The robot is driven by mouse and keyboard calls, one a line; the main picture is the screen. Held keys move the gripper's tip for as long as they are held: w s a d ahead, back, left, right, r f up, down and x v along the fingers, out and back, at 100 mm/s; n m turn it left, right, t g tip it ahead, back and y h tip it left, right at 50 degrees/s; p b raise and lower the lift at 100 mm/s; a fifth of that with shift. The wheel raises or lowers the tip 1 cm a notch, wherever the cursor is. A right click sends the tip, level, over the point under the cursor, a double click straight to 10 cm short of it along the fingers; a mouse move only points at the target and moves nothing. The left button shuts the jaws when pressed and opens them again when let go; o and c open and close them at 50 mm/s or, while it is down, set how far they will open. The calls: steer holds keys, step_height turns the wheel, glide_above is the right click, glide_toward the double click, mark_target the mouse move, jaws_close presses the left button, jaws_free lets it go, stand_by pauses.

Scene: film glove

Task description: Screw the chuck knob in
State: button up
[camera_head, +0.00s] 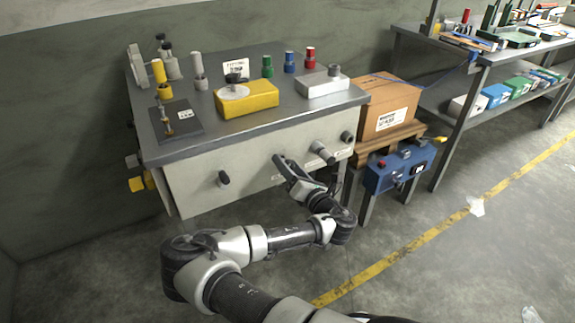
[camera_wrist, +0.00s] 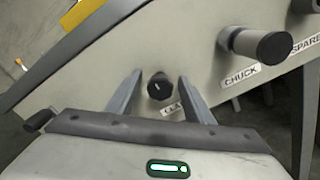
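The chuck knob (camera_wrist: 262,45) has a grey shaft and a dark round end. It sticks out of the pale front panel above a label reading CHUCK (camera_wrist: 241,76). It also shows in the head view (camera_head: 322,152), right of my gripper (camera_head: 284,162). In the wrist view my gripper (camera_wrist: 159,76) is open, its two fingers apart. A short black knob (camera_wrist: 160,87) appears between them, above a partly hidden label beginning "CL". I cannot tell how deep the fingers reach around it. The gripper does not touch the chuck knob.
A dark spare knob (camera_head: 347,137) is right of the chuck knob, another knob (camera_head: 224,178) is farther left. The bench top (camera_head: 205,97) holds a yellow block (camera_head: 250,101) and coloured cylinders. A cardboard box (camera_head: 385,108) and blue control box (camera_head: 400,168) stand right.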

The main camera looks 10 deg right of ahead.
steer(key=c, duration=1)
steer(key=shift+o, duration=0.2)
steer(key=shift+r+m+p, duration=0.15)
steer(key=shift+m+p, duration=0.15)
steer(key=shift+p, duration=0.1)
